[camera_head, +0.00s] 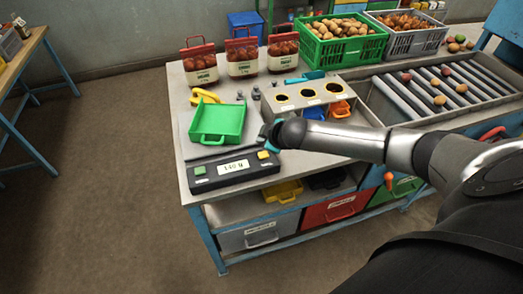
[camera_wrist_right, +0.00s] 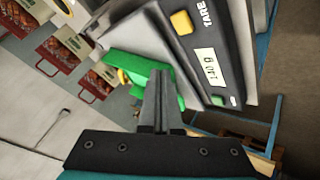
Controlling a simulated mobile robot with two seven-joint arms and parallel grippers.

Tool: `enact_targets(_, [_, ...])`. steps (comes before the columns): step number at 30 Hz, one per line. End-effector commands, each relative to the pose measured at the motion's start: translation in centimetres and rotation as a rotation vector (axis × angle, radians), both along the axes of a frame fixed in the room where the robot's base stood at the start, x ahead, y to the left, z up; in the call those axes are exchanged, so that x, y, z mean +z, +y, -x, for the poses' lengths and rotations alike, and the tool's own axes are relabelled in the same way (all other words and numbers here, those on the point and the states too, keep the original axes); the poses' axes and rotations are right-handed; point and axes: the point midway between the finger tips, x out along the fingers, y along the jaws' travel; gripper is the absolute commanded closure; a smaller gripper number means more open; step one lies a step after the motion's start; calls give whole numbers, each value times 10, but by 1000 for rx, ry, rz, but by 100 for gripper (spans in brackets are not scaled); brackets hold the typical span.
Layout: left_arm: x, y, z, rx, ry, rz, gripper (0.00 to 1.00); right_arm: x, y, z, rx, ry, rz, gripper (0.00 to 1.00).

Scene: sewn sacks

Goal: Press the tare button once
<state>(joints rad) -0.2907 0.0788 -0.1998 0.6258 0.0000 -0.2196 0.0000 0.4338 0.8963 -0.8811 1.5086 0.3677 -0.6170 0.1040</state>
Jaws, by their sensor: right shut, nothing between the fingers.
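The dark scale console (camera_head: 232,170) is at the front left of the workbench. Its display (camera_head: 233,167) seems to read 140 g. The yellow tare button (camera_head: 264,155) is at the console's right end; in the right wrist view the yellow button (camera_wrist_right: 181,23) shows beside the word TARE. A green button (camera_head: 199,170) is at the other end. A green pan (camera_head: 218,122) sits behind the console. My right gripper (camera_head: 270,138) is shut and empty, close to the tare button; I cannot tell whether it touches. In the wrist view its fingers (camera_wrist_right: 158,105) are together. My left gripper is out of view.
A holed rack (camera_head: 306,97) with coloured bins stands right of the pan. Three red produce sacks (camera_head: 243,58) stand at the back. Crates of potatoes (camera_head: 338,40) and onions (camera_head: 410,32) are behind a roller conveyor (camera_head: 440,88). Drawers are under the bench.

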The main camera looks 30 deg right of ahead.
Motion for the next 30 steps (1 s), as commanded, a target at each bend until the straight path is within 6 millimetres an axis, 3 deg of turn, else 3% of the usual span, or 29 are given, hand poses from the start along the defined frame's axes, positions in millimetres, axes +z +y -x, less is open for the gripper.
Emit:
enact_targets(3, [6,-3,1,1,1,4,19,20,-16,-7,-2,-17,22,100])
enact_targets(9, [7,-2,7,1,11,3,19,26,-23,-10,-3,-23,28,100])
enact_targets(22, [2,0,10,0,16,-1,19,21,-22,-10,-3,-23,28,100])
enact_targets(30, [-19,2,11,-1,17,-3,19,3,-23,-10,-4,-23,29,100])
